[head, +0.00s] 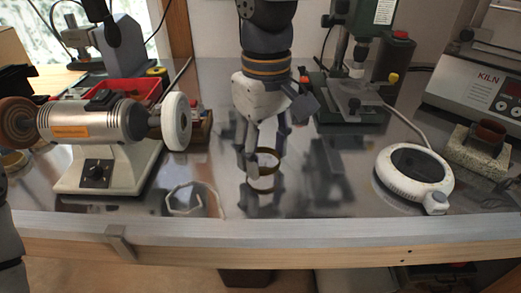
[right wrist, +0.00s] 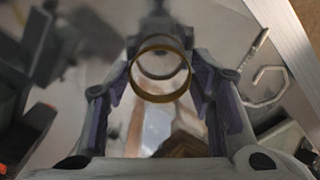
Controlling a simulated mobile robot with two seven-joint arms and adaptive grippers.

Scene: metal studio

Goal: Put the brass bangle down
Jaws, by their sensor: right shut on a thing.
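The brass bangle (head: 277,158) is held by my right gripper (head: 265,160), whose fingers point down over the middle of the shiny metal bench. The bangle appears a little above the bench top, with its reflection showing below it. In the right wrist view the bangle (right wrist: 160,98) sits between the two purple-padded fingertips of the gripper (right wrist: 160,80), its round opening facing the camera. My left gripper is not in view.
A bench grinder (head: 95,125) stands left and a drill press (head: 350,100) behind right. A bent white piece (head: 170,198) lies near the front edge. Bare metal surrounds the gripper.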

